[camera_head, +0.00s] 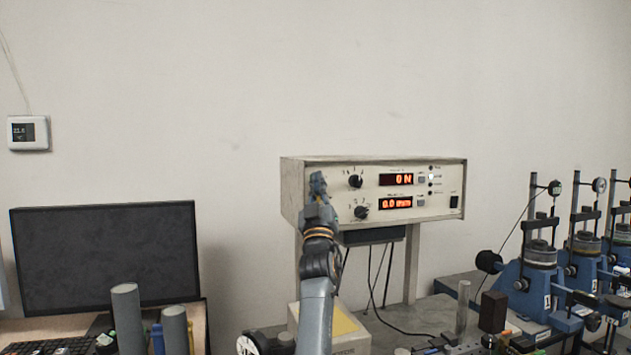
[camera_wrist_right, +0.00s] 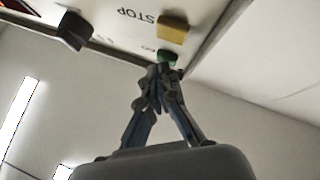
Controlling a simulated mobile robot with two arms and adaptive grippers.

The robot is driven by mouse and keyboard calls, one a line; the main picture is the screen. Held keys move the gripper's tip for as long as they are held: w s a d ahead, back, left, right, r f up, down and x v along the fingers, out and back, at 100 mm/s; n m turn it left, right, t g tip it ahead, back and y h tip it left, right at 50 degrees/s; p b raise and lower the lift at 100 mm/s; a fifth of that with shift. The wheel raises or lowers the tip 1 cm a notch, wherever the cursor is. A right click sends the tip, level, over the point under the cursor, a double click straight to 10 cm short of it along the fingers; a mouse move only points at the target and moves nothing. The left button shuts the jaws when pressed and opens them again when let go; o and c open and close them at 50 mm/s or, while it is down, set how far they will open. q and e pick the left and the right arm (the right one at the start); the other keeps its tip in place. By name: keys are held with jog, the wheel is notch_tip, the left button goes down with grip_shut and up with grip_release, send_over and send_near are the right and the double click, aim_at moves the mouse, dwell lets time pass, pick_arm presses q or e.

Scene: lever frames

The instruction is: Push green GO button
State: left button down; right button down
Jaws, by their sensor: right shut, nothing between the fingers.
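The control box (camera_head: 405,168) is beige, with two black knobs and red displays on its front. The green GO button (camera_wrist_right: 167,57) shows in the right wrist view, below a yellow button (camera_wrist_right: 173,27) beside the upside-down word STOP. My right gripper (camera_head: 318,178) is shut and empty, raised at the left part of the panel. In the right wrist view the fingertips (camera_wrist_right: 160,72) are right at the green button and partly overlap it; I cannot tell whether they touch. In the head view the gripper hides both buttons. My left gripper is not in view.
A dark monitor (camera_head: 105,255) stands at the left. Grey cylinders (camera_head: 127,310) stand in front of it. Blue test devices (camera_head: 535,275) stand at the right. Cables hang below the box. The wall above is clear.

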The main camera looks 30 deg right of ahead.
jog(key=shift+w, duration=0.1)
dwell(0.6)
jog(key=shift+s+a+p, duration=0.15)
jog(key=shift+s+p, duration=0.35)
jog(key=shift+s, duration=0.3)
jog(key=s+p, duration=0.2)
jog(key=s+a+p, duration=0.1)
jog(key=s+p, duration=0.1)
jog(key=shift+s, duration=0.4)
jog(key=shift+a+f, duration=0.1)
jog(key=shift+f, duration=0.05)
dwell(0.5)
